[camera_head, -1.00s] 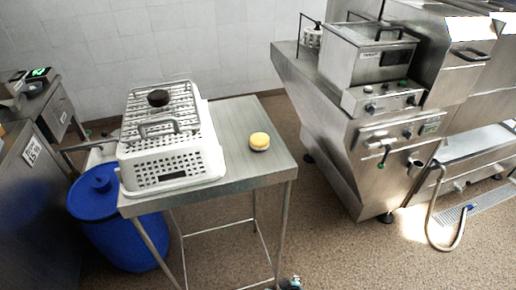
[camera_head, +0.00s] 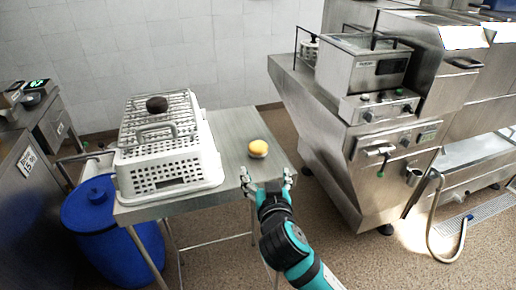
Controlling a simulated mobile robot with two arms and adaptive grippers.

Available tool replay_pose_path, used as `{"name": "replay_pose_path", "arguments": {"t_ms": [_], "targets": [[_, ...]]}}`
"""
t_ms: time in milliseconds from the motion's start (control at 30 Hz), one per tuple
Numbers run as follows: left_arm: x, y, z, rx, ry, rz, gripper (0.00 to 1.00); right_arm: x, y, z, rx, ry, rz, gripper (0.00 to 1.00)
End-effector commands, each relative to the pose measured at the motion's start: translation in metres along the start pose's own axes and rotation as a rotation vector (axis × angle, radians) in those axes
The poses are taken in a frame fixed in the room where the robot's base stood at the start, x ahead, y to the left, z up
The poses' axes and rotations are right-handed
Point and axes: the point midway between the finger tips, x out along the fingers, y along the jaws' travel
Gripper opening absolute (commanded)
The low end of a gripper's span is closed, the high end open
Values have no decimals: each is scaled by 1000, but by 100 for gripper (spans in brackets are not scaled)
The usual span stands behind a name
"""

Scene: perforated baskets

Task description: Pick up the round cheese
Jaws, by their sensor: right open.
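The round cheese (camera_head: 258,148) is a small yellow disc with a pale underside. It lies on the bare right part of the steel table (camera_head: 228,124). My right gripper (camera_head: 267,174) is open and empty at the table's front right edge, its two fingers spread apart. It is just in front of the cheese, below it in the picture, and apart from it. My left gripper is not in view.
A white perforated basket (camera_head: 170,172) with a wire rack on top fills the table's left part. A dark round item (camera_head: 156,104) sits on the rack. A blue barrel (camera_head: 105,225) stands at left. Steel fryer equipment (camera_head: 375,120) stands at right.

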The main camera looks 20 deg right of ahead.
Motion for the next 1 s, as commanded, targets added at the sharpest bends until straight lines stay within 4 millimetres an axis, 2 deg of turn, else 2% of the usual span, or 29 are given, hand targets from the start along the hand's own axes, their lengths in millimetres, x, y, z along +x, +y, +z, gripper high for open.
{"name": "replay_pose_path", "arguments": {"t_ms": [100, 300, 400, 567, 767, 900, 1000], "targets": [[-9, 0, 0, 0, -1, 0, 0, 28, 1, -4, -5, 1, 2, 81], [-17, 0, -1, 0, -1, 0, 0, 67, 1, -3, -4, 0, 1, 81], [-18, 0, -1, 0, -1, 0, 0, 79, 0, -1, -2, -1, 1, 81], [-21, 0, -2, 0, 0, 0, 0, 88, 0, -2, -1, -1, 0, 81], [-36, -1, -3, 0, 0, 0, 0, 114, 1, -8, -5, 0, 2, 81], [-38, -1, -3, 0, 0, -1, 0, 131, 0, -5, -3, 0, 0, 81], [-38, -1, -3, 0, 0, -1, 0, 136, 0, -4, -2, 0, 0, 81]]}}
